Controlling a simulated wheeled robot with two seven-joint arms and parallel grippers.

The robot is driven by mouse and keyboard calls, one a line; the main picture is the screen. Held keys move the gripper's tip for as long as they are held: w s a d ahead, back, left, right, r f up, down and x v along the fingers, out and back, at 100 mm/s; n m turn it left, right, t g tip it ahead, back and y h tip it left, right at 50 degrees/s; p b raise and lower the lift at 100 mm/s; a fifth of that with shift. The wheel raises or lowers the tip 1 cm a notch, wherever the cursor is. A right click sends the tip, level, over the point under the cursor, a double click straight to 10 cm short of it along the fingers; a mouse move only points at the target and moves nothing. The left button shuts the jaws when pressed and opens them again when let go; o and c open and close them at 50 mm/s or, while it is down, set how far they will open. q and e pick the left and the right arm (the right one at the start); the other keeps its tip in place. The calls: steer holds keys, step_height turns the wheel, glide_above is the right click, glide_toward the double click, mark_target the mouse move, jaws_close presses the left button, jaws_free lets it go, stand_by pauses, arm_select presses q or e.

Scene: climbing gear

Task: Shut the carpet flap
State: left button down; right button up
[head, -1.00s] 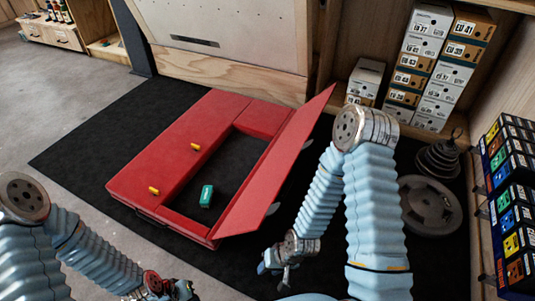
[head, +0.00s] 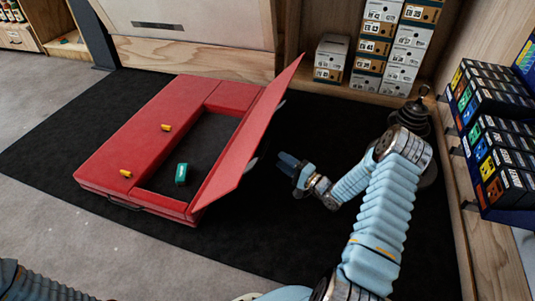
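The red carpet flap (head: 252,135) stands tilted up along the right side of a red pad (head: 150,135) lying on the black mat. The flap is open, and the dark hollow (head: 208,145) beside it is uncovered. A small green box (head: 181,174) stands in the hollow. My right gripper (head: 288,166) is in the air to the right of the flap, close to its outer side, with a gap showing between them. It holds nothing that I can see, and its finger spacing is unclear. My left gripper is out of view; only part of that arm shows at bottom left.
Shelves with stacked shoe boxes (head: 376,45) stand behind, and a rack of small boxes (head: 492,150) is at right. Round weights (head: 412,115) stand behind my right forearm. The black mat (head: 250,235) is clear in front.

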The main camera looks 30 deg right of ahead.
steer(key=x, duration=0.7)
steer(key=shift+w+b, duration=0.3)
steer(key=shift+a, duration=0.1)
jaws_close()
